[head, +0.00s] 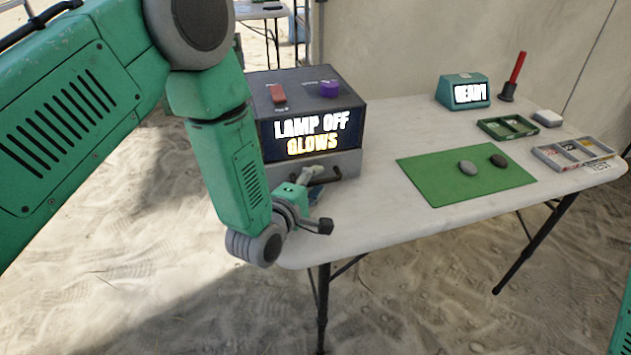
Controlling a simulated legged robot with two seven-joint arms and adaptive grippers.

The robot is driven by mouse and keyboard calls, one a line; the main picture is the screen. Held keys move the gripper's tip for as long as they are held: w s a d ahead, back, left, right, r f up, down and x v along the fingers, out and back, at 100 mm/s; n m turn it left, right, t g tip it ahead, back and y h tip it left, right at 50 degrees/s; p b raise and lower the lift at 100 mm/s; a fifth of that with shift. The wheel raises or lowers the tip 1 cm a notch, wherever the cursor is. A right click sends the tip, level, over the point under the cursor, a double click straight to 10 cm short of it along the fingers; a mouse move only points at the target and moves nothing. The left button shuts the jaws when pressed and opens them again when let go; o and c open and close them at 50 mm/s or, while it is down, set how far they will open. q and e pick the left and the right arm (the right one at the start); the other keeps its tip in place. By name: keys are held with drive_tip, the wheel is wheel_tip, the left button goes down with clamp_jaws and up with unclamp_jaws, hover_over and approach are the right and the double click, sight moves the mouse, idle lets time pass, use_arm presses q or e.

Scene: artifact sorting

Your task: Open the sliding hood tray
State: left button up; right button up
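A dark hood box (374,95) stands at the table's left end. Its lit front panel reads "LAMP OFF GLOWS". Below the panel is the grey front of the sliding tray (348,163), with a dark bar handle (328,180). The tray front looks about flush with the box. My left gripper (312,184) is at the left part of the handle, and the wrist hides part of the tray front. Whether its fingers are closed on the handle or only beside it is too small to tell. My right gripper is out of view.
A red switch (277,93) and purple knob (329,89) sit on the box. A green mat (437,183) holds two stones (467,168) (498,160). Farther right are a green tray (489,127), a grey divided tray (546,154) and a "READY" display (465,92). The table's front middle is clear.

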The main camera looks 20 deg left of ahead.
use_arm(q)
drive_tip(key=shift+d, duration=0.35)
clamp_jaws()
drive_tip(key=shift+d+r, duration=0.15)
drive_tip(key=shift+d, duration=0.25)
drive_tip(key=c, duration=0.6)
unclamp_jaws()
drive_tip(key=shift+a, duration=0.25)
drive_tip(key=o, duration=0.7)
drive_tip(key=shift+a, duration=0.15)
drive_tip(key=shift+s, duration=0.35)
drive_tip(key=v, duration=1.1)
drive_tip(key=shift+s, duration=0.15)
